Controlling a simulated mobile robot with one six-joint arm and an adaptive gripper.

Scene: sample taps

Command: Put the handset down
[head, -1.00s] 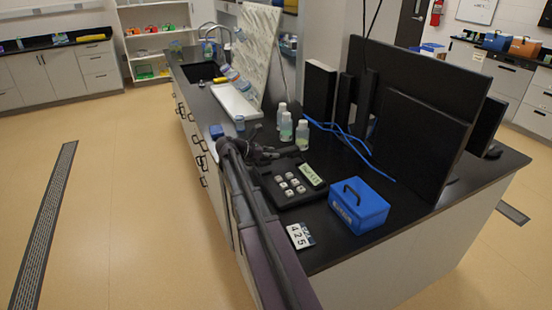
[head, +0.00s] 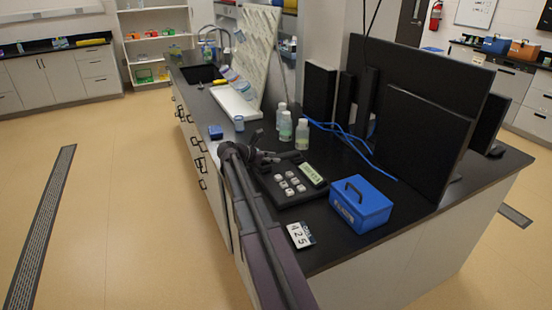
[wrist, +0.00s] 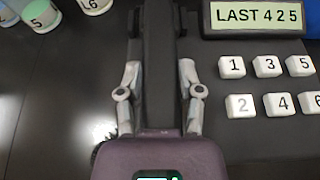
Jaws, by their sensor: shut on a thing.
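The black handset (wrist: 160,42) is long and dark. In the wrist view it runs lengthwise between the two grey fingers of my gripper (wrist: 160,72), which are shut on it from both sides. The phone base (head: 282,200) lies on the black bench, with white number keys (wrist: 267,67) and a green display (wrist: 256,17) reading "LAST 4 2 5". The handset is along the left side of the keys. In the head view my gripper (head: 262,158) is over the base's far left part, and the arm hides some of it. I cannot tell whether the handset touches the base.
A blue box with a handle (head: 361,205) stands right of the base. A card reading 425 (head: 300,235) lies in front. Several white bottles (head: 302,134) stand behind the base, and black monitors (head: 420,140) stand at the right. A small blue item (head: 215,132) is near the left edge.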

